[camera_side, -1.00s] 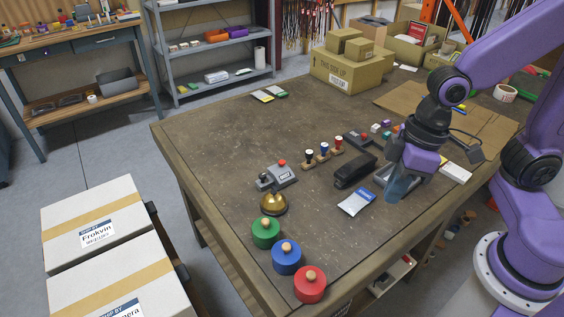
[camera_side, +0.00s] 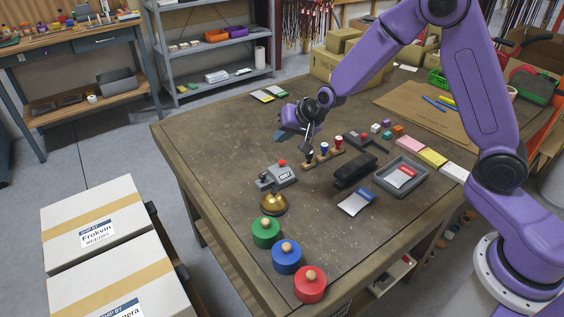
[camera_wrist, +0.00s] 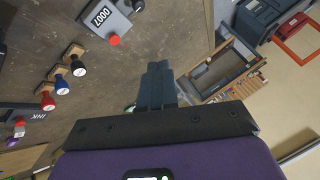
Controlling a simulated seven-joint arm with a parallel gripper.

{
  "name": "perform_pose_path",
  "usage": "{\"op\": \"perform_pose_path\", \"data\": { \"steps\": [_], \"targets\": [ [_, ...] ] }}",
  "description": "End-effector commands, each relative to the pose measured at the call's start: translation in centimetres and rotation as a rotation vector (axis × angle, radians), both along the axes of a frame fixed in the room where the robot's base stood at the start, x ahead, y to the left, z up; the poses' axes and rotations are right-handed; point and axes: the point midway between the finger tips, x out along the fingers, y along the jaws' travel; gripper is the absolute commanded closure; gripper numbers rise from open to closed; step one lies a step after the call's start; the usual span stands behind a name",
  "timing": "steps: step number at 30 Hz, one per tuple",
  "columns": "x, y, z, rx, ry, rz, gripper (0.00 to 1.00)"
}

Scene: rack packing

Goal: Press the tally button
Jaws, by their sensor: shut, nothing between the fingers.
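The tally counter (camera_side: 276,178) is a grey device with a red button (camera_side: 282,162) on top, on the table left of centre. In the wrist view the counter (camera_wrist: 105,16) shows the number 0007, and its red button (camera_wrist: 114,40) lies up and left of my fingertips. My gripper (camera_side: 281,136) is in the air behind the counter in the side view, tilted and apart from the button. In the wrist view my gripper (camera_wrist: 157,66) has its fingers together with nothing between them. My arm partly hides the hand in the side view.
Three stamps (camera_side: 323,150) stand right of the counter. A brass bell (camera_side: 273,205) stands just in front of it, with green (camera_side: 265,232), blue (camera_side: 286,257) and red (camera_side: 310,285) knobbed discs further forward. A black stapler (camera_side: 354,170) and grey tray (camera_side: 400,178) lie right. The table's left part is clear.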

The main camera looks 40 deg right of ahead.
Motion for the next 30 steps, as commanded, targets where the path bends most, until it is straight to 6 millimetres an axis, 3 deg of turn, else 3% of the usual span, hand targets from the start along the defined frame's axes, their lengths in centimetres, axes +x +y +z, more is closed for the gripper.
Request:
{"op": "perform_pose_path", "data": {
  "steps": [3, 9, 23, 30],
  "targets": [
    [2.5, -1.9, -1.1, 0.025, -0.036, -0.113, 1.0],
    [4.7, -4.0, -2.0, 0.051, -0.08, -0.223, 1.0],
    [5.1, -4.5, -2.1, 0.055, -0.09, -0.243, 1.0],
    [5.1, -4.5, -3.7, 0.053, -0.086, -0.243, 1.0]
  ]
}}
